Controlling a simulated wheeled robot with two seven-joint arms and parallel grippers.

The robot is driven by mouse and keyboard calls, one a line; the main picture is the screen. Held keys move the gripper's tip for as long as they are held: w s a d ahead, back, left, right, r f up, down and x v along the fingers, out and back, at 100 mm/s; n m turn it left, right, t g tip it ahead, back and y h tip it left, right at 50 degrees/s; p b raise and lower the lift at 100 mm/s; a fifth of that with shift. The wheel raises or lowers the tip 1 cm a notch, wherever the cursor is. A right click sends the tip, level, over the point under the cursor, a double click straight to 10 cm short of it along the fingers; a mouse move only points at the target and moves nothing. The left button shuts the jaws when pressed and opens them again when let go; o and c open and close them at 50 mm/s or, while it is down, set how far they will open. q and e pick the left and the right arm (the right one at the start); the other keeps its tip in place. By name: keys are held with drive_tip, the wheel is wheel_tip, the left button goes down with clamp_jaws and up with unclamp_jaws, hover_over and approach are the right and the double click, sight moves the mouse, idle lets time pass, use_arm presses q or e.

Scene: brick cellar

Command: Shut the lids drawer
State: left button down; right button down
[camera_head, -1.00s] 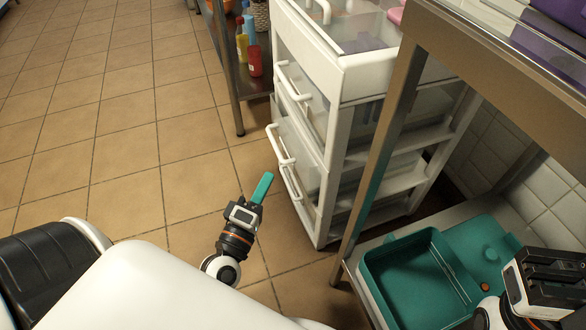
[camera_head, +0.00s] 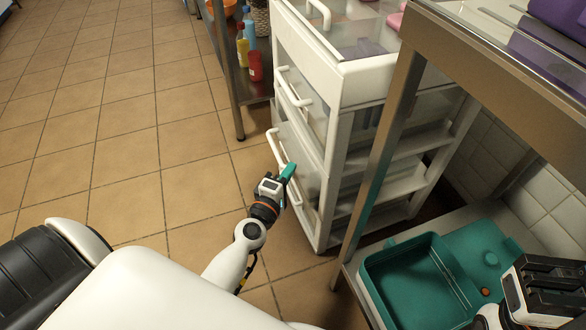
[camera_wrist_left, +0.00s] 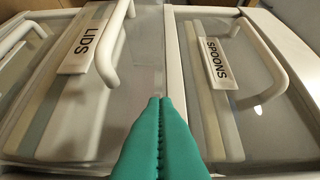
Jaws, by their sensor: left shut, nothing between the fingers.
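The lids drawer (camera_wrist_left: 110,110) has a clear front, a white bar handle (camera_wrist_left: 108,60) and a "LIDS" label (camera_wrist_left: 86,42); it fills the left half of the left wrist view. The spoons drawer (camera_wrist_left: 270,130) is beside it on the right, past a white strip. My left gripper (camera_head: 290,169) has teal fingers, shut and empty, at the lower front of the white drawer unit (camera_head: 335,150). Its fingertips (camera_wrist_left: 160,100) show in front of the lids drawer's right part; I cannot tell whether they touch. How far the drawer stands out is unclear. My right gripper (camera_head: 545,285) is at the lower right.
A steel table (camera_head: 392,130) with a leg stands close to the right of the drawer unit. A teal tray (camera_head: 375,280) lies on a low surface at the lower right. A rack with bottles (camera_head: 255,65) is behind. The tiled floor (camera_head: 130,150) at left is clear.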

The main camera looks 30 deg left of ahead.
use_arm(q)
drive_tip(key=shift+w+d, duration=0.4)
drive_tip(key=shift+w, duration=0.05)
